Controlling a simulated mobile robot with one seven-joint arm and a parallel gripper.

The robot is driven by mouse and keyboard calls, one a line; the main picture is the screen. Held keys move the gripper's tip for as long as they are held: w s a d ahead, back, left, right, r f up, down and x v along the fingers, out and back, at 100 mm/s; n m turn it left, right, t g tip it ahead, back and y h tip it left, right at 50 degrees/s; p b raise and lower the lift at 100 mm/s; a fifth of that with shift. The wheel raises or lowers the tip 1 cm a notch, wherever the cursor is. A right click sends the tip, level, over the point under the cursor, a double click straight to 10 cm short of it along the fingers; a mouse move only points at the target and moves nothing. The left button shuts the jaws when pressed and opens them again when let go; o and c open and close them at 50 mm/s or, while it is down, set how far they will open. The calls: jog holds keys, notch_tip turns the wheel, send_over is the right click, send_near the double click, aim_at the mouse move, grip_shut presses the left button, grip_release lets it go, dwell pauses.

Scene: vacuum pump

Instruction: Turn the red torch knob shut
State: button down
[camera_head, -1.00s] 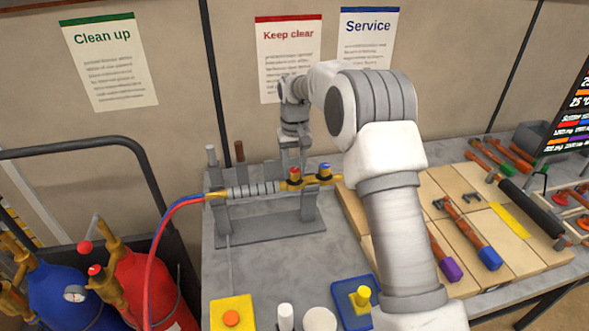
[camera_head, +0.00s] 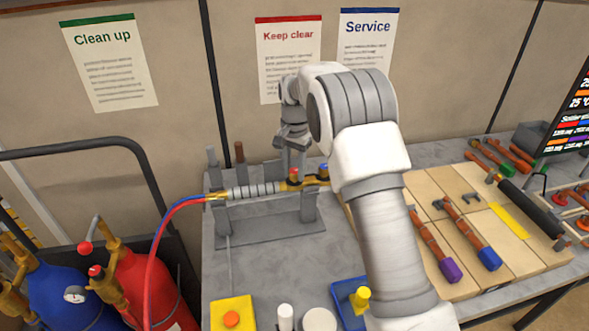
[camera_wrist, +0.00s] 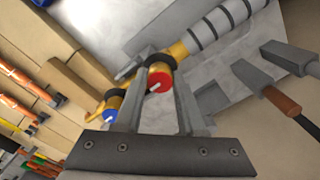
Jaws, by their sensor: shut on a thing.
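The torch (camera_head: 250,191) lies in its grey stand (camera_head: 270,230) on the bench, with a ribbed handle and brass body. Its red knob (camera_head: 295,174) and blue knob (camera_head: 323,170) stand side by side at the right end. My gripper (camera_wrist: 158,75) is over the torch from behind, and its two fingers are shut on the red knob, which shows between the fingertips in the wrist view (camera_wrist: 160,80). The blue knob (camera_wrist: 111,118) is outside the fingers, to their left in the wrist view. In the head view my wrist hides the fingertips partly.
Red and blue hoses (camera_head: 155,240) run from the torch's left end to the gas bottles (camera_head: 140,285). Copper pipe pieces (camera_head: 470,238) lie on tan blocks (camera_head: 440,190) at right. A yellow box with an orange button (camera_head: 232,317) stands at the front.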

aim_at(295, 171)
dwell(0.4)
jog(key=c, duration=0.5)
grip_release()
notch_tip(295, 171, up, 18)
jog(key=shift+f, duration=0.25)
